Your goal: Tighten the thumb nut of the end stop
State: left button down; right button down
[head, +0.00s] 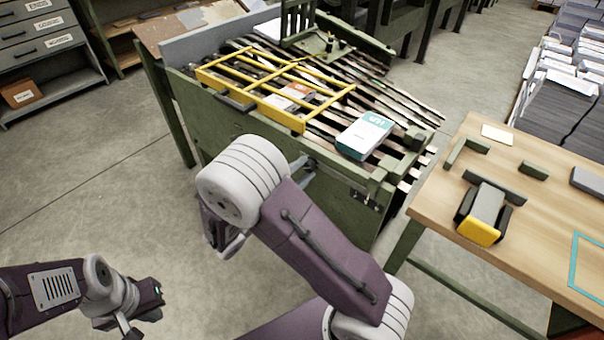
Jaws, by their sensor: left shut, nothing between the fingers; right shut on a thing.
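The green machine (270,135) stands in the upper middle, with dark slats across its top. A green plate with a dark upright knob (331,42) is at its far end, and a small green block (415,139) is at its right corner. I cannot tell which part is the end stop, and no thumb nut can be made out. My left gripper (133,331) is low at the left, shut and empty, well away from the machine. My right arm (318,240) reaches up to the machine's front; its own links hide its gripper and whatever it holds.
A yellow frame (305,122) and a teal-and-white packet (363,135) lie on the slats. A wooden table (545,225) at right bears a yellow-ended block (482,222) and green bars. Paper stacks (575,60) stand behind it. Floor at left is clear.

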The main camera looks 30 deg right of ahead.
jog(key=m+b, duration=0.2)
jog(key=m, duration=0.1)
jog(key=shift+f+m, duration=0.2)
jog(key=shift+m, duration=0.1)
jog(key=shift+r+m+b, duration=0.15)
jog(key=shift+m+b, duration=0.8)
jog(key=shift+m, duration=0.45)
jog(key=c, duration=1.1)
grip_release()
jog(key=shift+o, duration=0.2)
jog(key=shift+r, duration=0.1)
